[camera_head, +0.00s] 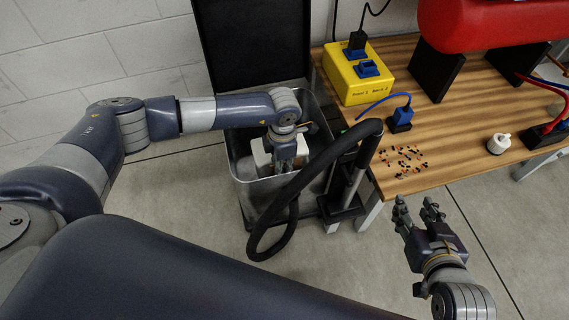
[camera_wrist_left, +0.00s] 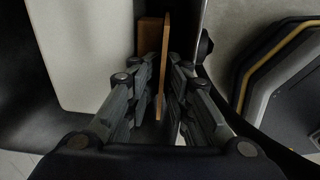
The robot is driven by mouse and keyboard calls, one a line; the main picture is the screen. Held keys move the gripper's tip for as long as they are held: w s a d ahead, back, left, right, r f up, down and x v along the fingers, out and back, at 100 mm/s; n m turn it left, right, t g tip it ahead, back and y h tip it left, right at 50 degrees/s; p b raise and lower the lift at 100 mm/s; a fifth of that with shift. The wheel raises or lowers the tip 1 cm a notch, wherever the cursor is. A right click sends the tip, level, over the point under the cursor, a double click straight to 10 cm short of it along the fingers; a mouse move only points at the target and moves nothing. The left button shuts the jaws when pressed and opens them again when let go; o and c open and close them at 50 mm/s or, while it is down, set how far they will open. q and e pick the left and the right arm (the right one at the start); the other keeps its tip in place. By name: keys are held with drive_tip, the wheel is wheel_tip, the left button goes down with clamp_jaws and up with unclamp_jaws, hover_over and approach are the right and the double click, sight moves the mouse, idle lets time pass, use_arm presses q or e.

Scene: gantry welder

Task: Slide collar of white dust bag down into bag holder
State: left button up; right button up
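The white dust bag (camera_head: 262,157) is inside the open grey metal bin, and its pale side fills the left of the left wrist view (camera_wrist_left: 80,50). Its thin brown collar plate (camera_wrist_left: 164,60) stands edge-on between my left gripper's fingers. My left gripper (camera_head: 285,165) reaches down into the bin and appears shut on the collar; its fingertips (camera_wrist_left: 163,65) lie close on both sides. The bag holder cannot be made out clearly; a brown block (camera_wrist_left: 150,35) sits beside the collar. My right gripper (camera_head: 419,208) is open and empty over the floor, in front of the table.
The metal bin (camera_head: 249,194) has its black lid raised behind. A black hose (camera_head: 310,172) arches across its right side. The wooden table (camera_head: 455,105) at right carries a yellow box (camera_head: 356,85), a blue plug (camera_head: 401,118), small scattered parts and a red cylinder (camera_head: 480,22).

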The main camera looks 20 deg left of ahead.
use_arm(q)
drive_tip(key=r, duration=1.1)
drive_tip(key=shift+w+d, duration=0.15)
drive_tip(key=shift+d, duration=0.1)
